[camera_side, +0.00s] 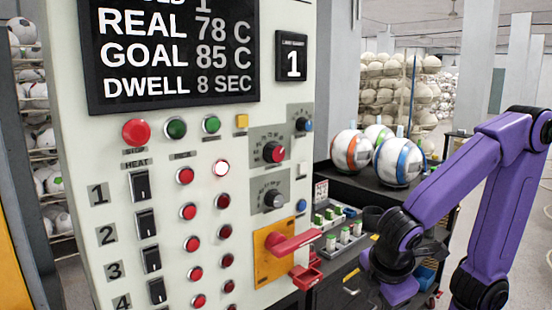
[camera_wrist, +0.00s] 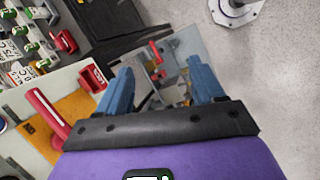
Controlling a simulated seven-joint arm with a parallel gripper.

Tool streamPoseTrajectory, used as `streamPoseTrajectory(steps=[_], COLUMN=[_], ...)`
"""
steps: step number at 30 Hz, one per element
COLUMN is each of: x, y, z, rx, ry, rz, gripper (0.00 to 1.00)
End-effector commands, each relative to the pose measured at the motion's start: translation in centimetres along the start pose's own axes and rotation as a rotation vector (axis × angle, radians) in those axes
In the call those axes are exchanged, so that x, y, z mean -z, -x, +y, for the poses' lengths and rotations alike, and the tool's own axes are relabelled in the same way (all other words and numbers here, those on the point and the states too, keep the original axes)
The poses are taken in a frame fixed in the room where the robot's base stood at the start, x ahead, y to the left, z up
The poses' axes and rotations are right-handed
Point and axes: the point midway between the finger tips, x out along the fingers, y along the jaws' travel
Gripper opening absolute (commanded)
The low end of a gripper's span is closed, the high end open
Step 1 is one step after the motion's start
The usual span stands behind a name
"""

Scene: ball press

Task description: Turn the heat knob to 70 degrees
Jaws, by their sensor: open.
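The panel (camera_side: 225,160) carries two dial knobs on grey plates, an upper one with a red centre (camera_side: 273,152) and a lower black one (camera_side: 273,199). Their small labels are too small to read, so I cannot tell which is the heat knob. The display (camera_side: 170,55) reads REAL 78 C, GOAL 85 C and DWELL 8 SEC. My gripper (camera_wrist: 161,84) is open, its two blue fingers apart with nothing held between them. In the side view it is low at the right of the panel, apart from both knobs. Neither knob is clearly visible in the wrist view.
A red lever (camera_side: 295,243) on an orange plate (camera_side: 268,268) juts out below the knobs; it also shows at left in the wrist view (camera_wrist: 46,115). A tray of small green-topped items (camera_side: 343,232) and several balls (camera_side: 400,161) stand behind. Bare floor (camera_wrist: 270,90) lies right.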

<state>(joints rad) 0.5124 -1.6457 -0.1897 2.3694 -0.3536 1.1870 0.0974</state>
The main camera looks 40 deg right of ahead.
Motion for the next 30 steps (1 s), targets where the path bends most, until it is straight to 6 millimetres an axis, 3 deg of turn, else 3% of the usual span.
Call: streamPoseTrajectory(steps=[8, 15, 24, 30], x=[5.0, 9.7, 14.3, 15.2], y=[4.4, 10.9, 19.9, 22.5], z=[7.0, 10.7, 11.1, 10.5], rx=[-0.380, -0.738, -1.138, -1.251], ry=[0.015, -0.051, -0.201, -0.260], rz=[-0.180, -0.283, -0.331, -0.332], gripper=[0.68, 0.68, 0.68, 0.68])
